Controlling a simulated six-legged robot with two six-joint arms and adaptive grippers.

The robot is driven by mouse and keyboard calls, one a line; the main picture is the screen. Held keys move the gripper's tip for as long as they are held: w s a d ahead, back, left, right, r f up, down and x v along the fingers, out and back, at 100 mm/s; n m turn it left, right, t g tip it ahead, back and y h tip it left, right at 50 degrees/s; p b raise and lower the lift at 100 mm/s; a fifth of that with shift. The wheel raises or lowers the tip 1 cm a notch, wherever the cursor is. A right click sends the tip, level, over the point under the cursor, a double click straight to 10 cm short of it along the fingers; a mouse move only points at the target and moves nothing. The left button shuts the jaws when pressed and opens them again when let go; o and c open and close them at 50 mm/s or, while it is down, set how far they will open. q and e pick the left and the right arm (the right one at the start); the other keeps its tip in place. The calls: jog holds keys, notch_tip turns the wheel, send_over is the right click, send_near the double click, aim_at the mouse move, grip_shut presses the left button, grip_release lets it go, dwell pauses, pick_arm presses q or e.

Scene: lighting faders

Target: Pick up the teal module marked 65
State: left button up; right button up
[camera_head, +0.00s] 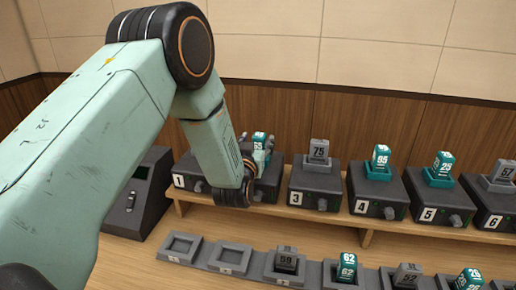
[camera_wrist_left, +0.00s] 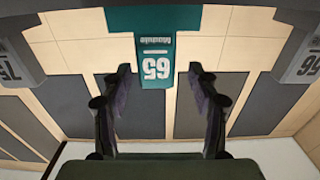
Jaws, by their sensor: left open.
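The teal module marked 65 (camera_head: 258,138) stands on the second dark unit of the raised shelf, partly hidden by my left gripper (camera_head: 263,154). In the left wrist view the module (camera_wrist_left: 155,62) appears upside down, with its label facing the camera. My left gripper (camera_wrist_left: 159,80) is open there, one finger on each side of the module's near end. Gaps show between the fingers and the module, and I see no contact. My right gripper is not in view.
Numbered units carry a grey module 75 (camera_head: 319,151), a teal 95 (camera_head: 380,157), a teal 25 (camera_head: 443,164) and a grey 57 (camera_head: 503,172). In the lower row of holders are a grey 59 (camera_head: 286,260) and a teal 62 (camera_head: 347,267). A dark console (camera_head: 140,196) stands left.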

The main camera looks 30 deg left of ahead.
pick_arm(q)
jog(key=shift+w+d+r, duration=0.1)
jog(key=shift+w+d, duration=0.15)
jog(key=shift+w, duration=0.05)
jog(key=shift+a, duration=0.25)
jog(key=c, duration=0.4)
jog(key=shift+d, duration=0.2)
jog(key=c, duration=0.7)
jog(key=shift+a, duration=0.15)
grip_shut()
